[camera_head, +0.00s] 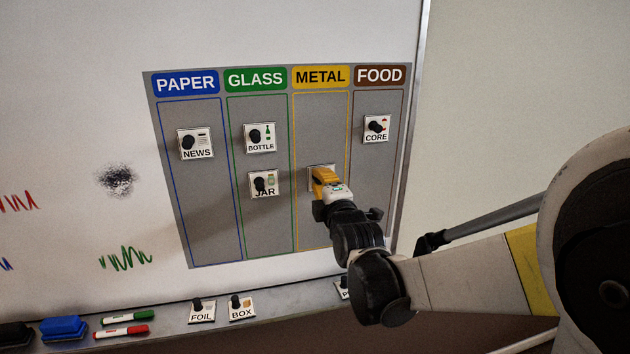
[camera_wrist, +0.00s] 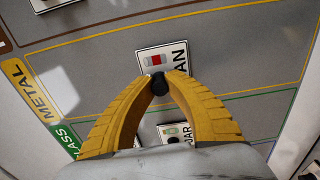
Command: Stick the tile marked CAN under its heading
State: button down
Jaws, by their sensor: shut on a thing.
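The CAN tile (camera_wrist: 150,62) is a white square with a red can picture and a black knob. It shows in the wrist view, with its first letter hidden by my gripper. My gripper (camera_wrist: 160,84) is shut on the tile's black knob. In the head view my gripper (camera_head: 325,180) is in the METAL column, in front of the tile, whose edge (camera_head: 313,171) shows. The yellow METAL heading (camera_head: 321,77) tops this column; the tile is well below it, within the yellow outline. I cannot tell whether the tile touches the board.
The NEWS tile (camera_head: 195,143) is under PAPER, the BOTTLE (camera_head: 260,138) and JAR (camera_head: 264,184) tiles under GLASS, the CORE tile (camera_head: 377,128) under FOOD. FOIL (camera_head: 202,311) and BOX (camera_head: 242,307) tiles, markers and a blue eraser (camera_head: 63,328) lie on the ledge. The upper METAL column is clear.

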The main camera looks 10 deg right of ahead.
jog(key=shift+w, duration=0.1)
dwell(0.4)
jog(key=c, duration=0.9)
grip_release()
jog(key=shift+o, duration=0.2)
jog(key=s, duration=0.7)
jog(key=shift+p, duration=0.45)
